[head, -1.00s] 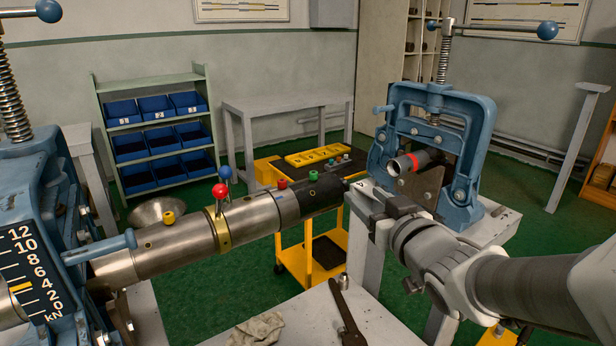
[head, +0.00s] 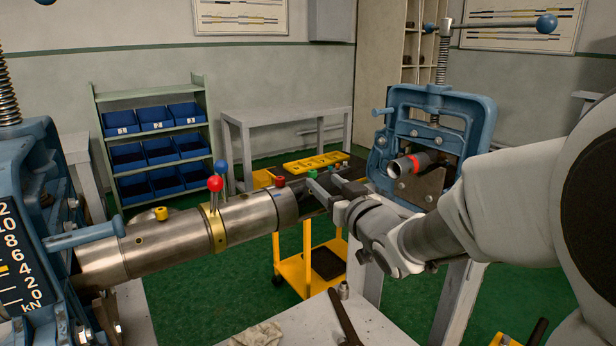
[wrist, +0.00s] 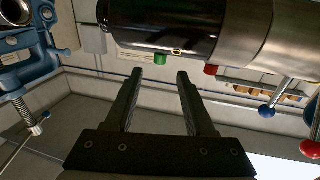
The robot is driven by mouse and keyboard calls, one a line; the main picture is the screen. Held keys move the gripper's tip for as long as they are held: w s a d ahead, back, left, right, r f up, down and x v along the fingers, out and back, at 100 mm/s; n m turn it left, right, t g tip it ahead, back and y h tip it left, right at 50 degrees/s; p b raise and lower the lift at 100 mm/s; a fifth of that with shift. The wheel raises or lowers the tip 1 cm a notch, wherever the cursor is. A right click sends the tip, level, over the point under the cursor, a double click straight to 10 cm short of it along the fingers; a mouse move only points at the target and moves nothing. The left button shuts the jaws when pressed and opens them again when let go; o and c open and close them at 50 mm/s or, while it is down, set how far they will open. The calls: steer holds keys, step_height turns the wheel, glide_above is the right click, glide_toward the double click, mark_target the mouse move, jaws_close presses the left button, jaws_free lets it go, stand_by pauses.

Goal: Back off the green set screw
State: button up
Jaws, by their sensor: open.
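The green set screw (head: 312,173) stands on top of the black end section of the long pipe. In the wrist view my gripper (wrist: 171,76) is open, with nothing between the fingers. I cannot tell whether a finger touches the screw. The gripper hides part of the black end in the head view.
A red screw (head: 280,181), red-knobbed lever (head: 215,184), blue-knobbed lever (head: 221,166) and yellow screw (head: 161,213) stand along the pipe. A blue vise (head: 30,190) holds its left end. Another blue vise (head: 440,98) stands behind my arm. A yellow cart (head: 300,272) is beyond the pipe.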

mark_target(314, 173)
steer(key=b+x, duration=0.1)
steer(key=x, duration=0.6)
steer(key=shift+w, duration=0.1)
jaws_close()
